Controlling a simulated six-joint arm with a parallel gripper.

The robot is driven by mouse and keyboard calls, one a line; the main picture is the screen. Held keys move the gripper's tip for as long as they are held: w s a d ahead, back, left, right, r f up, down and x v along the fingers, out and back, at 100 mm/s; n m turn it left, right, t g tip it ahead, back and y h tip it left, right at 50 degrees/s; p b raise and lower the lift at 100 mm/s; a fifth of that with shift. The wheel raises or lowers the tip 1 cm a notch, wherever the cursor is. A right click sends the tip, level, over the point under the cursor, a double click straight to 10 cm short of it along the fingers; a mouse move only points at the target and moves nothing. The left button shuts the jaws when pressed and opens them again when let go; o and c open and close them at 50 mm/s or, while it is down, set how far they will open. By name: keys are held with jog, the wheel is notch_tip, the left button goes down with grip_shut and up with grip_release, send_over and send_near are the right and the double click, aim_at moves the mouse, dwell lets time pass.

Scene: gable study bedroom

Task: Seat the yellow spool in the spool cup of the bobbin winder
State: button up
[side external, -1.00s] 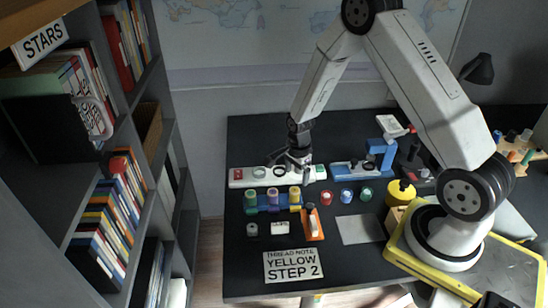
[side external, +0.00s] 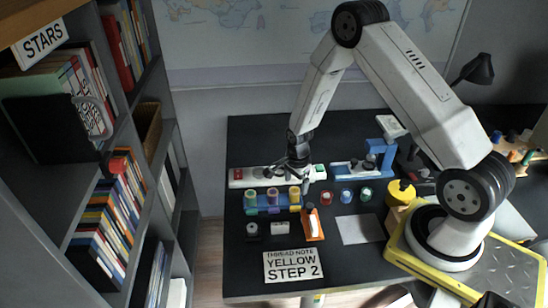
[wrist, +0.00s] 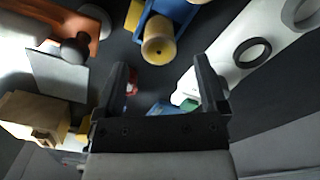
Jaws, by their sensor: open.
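The yellow spool (side external: 295,195) stands at the right end of a blue rack (side external: 272,209). In the wrist view a yellow spool (wrist: 159,47) with a pale top shows on blue, ahead of the fingers. The long white winder base (side external: 262,184) lies behind the rack, with a red button, a green button and dark rings. In the wrist view a dark ring (wrist: 252,52) sits on the white base at right. My gripper (side external: 303,180) is over the base's right part; its two black fingers (wrist: 162,75) are apart, with nothing held between them.
A blue device (side external: 352,167) stands right of the winder. Red, blue and green small spools (side external: 346,196) stand right of the rack. An orange holder (side external: 313,229), a grey sheet (side external: 360,229) and a "YELLOW STEP 2" note (side external: 293,266) lie in front.

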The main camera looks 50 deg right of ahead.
aim_at(295, 190)
jog(key=shift+f, duration=2.05)
grip_shut()
jog(key=shift+r, duration=0.1)
jog(key=shift+r, duration=0.6)
jog(key=s+a+r, duration=0.3)
jog(key=s+r, duration=0.8)
jog(key=s, duration=0.2)
jog(key=shift+s+r, duration=0.35)
